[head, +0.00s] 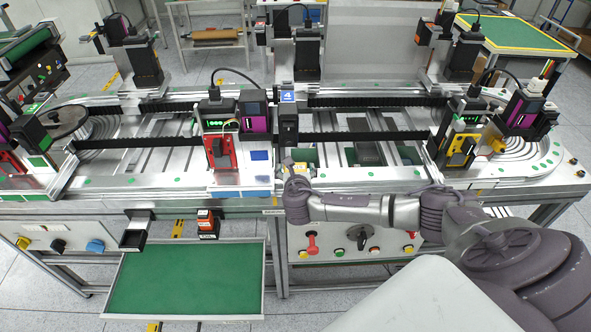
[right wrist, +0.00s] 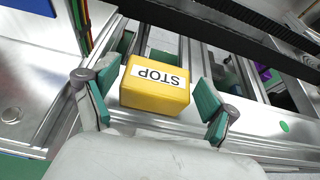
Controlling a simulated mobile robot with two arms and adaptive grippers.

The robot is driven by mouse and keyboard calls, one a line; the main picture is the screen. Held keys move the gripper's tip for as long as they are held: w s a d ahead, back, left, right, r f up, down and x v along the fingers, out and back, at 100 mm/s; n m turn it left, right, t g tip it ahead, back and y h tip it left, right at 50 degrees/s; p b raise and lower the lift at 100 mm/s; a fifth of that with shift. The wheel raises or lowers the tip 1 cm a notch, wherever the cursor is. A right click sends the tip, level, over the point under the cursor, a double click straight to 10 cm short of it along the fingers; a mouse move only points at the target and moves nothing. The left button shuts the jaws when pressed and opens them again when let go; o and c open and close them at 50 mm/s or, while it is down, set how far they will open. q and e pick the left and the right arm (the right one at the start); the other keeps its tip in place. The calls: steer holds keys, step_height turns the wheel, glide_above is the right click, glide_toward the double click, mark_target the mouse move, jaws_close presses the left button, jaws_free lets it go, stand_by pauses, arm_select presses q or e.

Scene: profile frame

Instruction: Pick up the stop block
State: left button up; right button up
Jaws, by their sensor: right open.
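The stop block is a yellow block (right wrist: 155,96) with a white label reading STOP, upside down in the right wrist view. It sits on the metal frame between the two green-padded fingers of my right gripper (right wrist: 152,100). The fingers are open, with a gap on each side of the block. In the head view my right gripper (head: 296,185) is at the front of the conveyor frame, and a bit of the yellow block (head: 300,167) shows just beyond it. My left gripper is not in view.
Dark rails (head: 368,136) run along the frame behind the block. A red module (head: 218,152) and a purple-black unit (head: 254,112) stand to the left. Below the frame are a button panel (head: 352,239) and a green tray (head: 185,280).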

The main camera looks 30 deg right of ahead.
steer(key=shift+w+d+f, duration=0.25)
steer(key=shift+w, duration=0.25)
steer(key=c, duration=1.1)
steer(key=shift+o, duration=0.2)
steer(key=shift+r, duration=0.15)
steer(key=shift+r, duration=0.2)
steer(key=s+a+b, duration=0.4)
steer(key=s+a, duration=0.5)
steer(key=s, duration=0.6)
steer(key=shift+s+a+r, duration=0.2)
steer(key=shift+r, duration=0.25)
